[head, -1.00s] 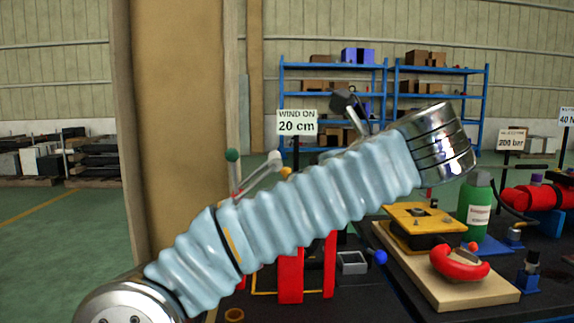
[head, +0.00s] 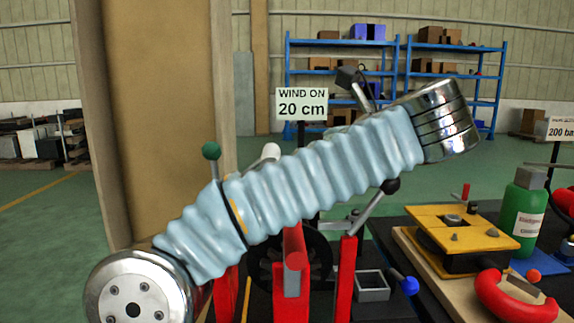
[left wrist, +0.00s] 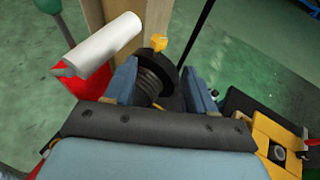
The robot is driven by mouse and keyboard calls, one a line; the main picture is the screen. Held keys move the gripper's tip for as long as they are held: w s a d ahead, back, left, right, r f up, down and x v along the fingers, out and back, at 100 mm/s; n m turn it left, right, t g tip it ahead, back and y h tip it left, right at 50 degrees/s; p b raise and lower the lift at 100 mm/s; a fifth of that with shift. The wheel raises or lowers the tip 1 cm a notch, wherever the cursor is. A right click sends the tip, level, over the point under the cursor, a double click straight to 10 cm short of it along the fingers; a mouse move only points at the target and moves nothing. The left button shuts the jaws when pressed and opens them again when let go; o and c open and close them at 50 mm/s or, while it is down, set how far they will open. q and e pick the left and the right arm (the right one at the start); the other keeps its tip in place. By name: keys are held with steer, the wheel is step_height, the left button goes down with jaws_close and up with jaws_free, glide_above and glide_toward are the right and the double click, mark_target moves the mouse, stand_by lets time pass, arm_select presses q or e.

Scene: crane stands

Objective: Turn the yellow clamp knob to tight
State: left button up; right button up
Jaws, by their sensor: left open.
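The yellow clamp knob (left wrist: 158,42) shows in the left wrist view at the upper rim of a black round drum (left wrist: 160,72). My left gripper (left wrist: 160,88) is open, with one blue finger on each side of the drum in the picture. Nothing is visibly held; I cannot tell whether the fingers touch the drum. The knob lies beyond the fingertips in that picture. In the head view my left arm crosses the middle and hides the knob and the gripper. My right gripper is in neither view.
A white cylinder with a red end (left wrist: 105,45) is close to the left finger in the wrist view. Red posts (head: 346,280), a green ball lever (head: 211,150) and a black ball lever (head: 391,186) surround the stand. A yellow plate fixture (head: 455,230) stands right.

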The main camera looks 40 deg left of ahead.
arm_select(q)
steer(key=x, duration=1.3)
steer(key=shift+s+f, duration=0.1)
